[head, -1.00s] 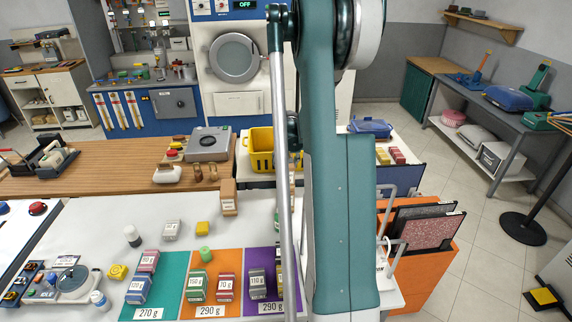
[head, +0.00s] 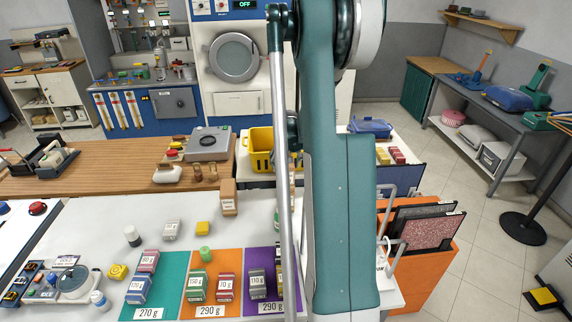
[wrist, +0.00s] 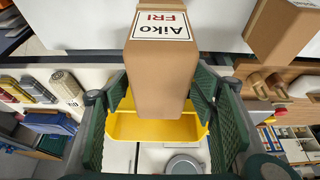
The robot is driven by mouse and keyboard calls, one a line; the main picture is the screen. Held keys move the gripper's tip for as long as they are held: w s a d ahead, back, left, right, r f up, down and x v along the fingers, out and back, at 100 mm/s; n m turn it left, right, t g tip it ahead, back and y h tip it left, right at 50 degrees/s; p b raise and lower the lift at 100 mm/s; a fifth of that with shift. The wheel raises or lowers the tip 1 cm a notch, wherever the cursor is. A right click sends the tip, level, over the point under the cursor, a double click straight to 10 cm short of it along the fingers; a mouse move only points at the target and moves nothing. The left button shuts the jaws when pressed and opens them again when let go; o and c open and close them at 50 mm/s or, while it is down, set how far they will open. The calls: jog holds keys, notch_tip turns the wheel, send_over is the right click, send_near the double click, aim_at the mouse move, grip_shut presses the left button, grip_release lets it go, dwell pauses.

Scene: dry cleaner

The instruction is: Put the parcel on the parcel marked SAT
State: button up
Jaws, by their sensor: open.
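A tall brown parcel (wrist: 165,75) with a white label reading "Aiko FRI", upside down in the wrist view, stands between the fingers of my gripper (wrist: 163,98). My gripper is open, with a green finger on each side of the parcel. In the head view my arm hides my gripper and most of this parcel; a brown sliver (head: 292,177) shows beside the arm. A second brown parcel (wrist: 283,36) stands to the right in the wrist view, apart from my gripper. It appears to be the upright parcel (head: 228,198) in the head view. I cannot read its label.
A yellow crate (head: 261,150) stands behind the parcels and shows beyond my fingers in the wrist view. Small wooden pegs (head: 204,172) stand on the brown counter. Coloured mats with labelled weights, including an orange mat (head: 229,266), lie in front. White table surface separates these from the parcels.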

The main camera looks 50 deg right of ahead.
jog(key=shift+v, duration=5.95)
jog(key=shift+a+r, duration=0.25)
jog(key=shift+a, duration=0.25)
jog(key=s+a+r+n+t, duration=0.1)
jog(key=a+r, duration=0.3)
jog(key=a, duration=0.7)
jog(key=s+a+r+n+y, duration=0.1)
jog(key=a+r+n, duration=0.15)
jog(key=a, duration=0.75)
jog(key=s+a+r+n+t, duration=0.1)
jog(key=a+r, duration=0.3)
jog(key=a, duration=0.7)
jog(key=s+a+f+n+t+y, duration=0.1)
jog(key=s+a+n, duration=0.1)
jog(key=s+a, duration=0.6)
jog(key=s+a+f+n+y, duration=0.1)
jog(key=s+a+n, duration=0.1)
jog(key=s+a, duration=0.7)
jog(key=a, duration=0.8)
jog(key=shift+t, duration=0.4)
